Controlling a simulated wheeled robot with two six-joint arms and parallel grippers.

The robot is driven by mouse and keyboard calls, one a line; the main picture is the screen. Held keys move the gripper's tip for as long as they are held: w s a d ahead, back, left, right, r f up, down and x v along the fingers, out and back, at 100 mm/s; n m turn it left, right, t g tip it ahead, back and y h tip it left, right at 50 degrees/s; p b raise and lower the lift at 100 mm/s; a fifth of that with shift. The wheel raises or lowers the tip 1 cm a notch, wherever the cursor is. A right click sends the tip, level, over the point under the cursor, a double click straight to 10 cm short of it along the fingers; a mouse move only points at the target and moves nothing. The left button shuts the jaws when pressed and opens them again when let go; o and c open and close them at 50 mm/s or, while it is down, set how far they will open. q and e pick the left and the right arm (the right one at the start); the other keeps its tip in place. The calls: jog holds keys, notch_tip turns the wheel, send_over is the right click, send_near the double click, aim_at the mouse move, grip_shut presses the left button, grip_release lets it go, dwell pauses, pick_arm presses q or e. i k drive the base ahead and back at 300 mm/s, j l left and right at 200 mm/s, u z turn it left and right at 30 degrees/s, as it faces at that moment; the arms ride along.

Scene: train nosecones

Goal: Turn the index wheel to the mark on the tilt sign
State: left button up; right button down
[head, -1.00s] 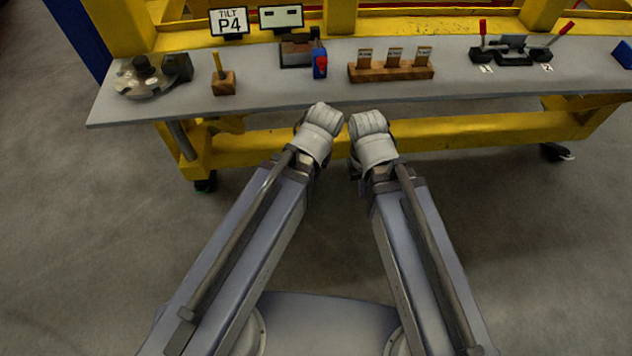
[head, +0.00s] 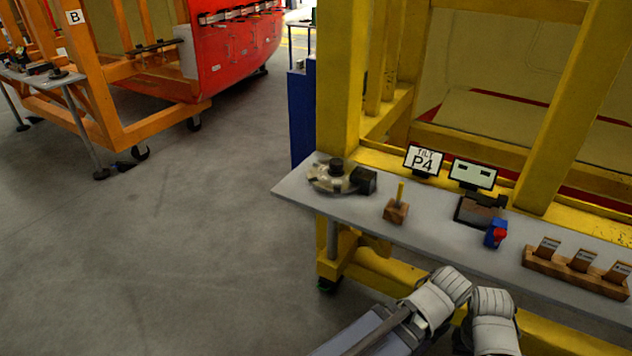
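The index wheel (head: 330,179) is a pale round disc with dark marks and a black knob on top. It lies at the left end of the grey bench, with a dark block (head: 363,180) at its right. Its marks are too small to read. My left gripper (head: 450,287) and my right gripper (head: 492,306) are side by side in front of the bench, away from the wheel. Their fingertips are not clear enough to show open or shut.
On the grey bench (head: 440,235) stand a wooden block with a yellow peg (head: 396,210), a small screen (head: 472,174), a blue and red item (head: 496,234) and a wooden card rack (head: 575,272). Yellow frame posts rise behind. Open floor (head: 190,260) lies left, before an orange frame (head: 90,100).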

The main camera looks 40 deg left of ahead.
aim_at(330, 172)
jog(key=u, duration=1.05)
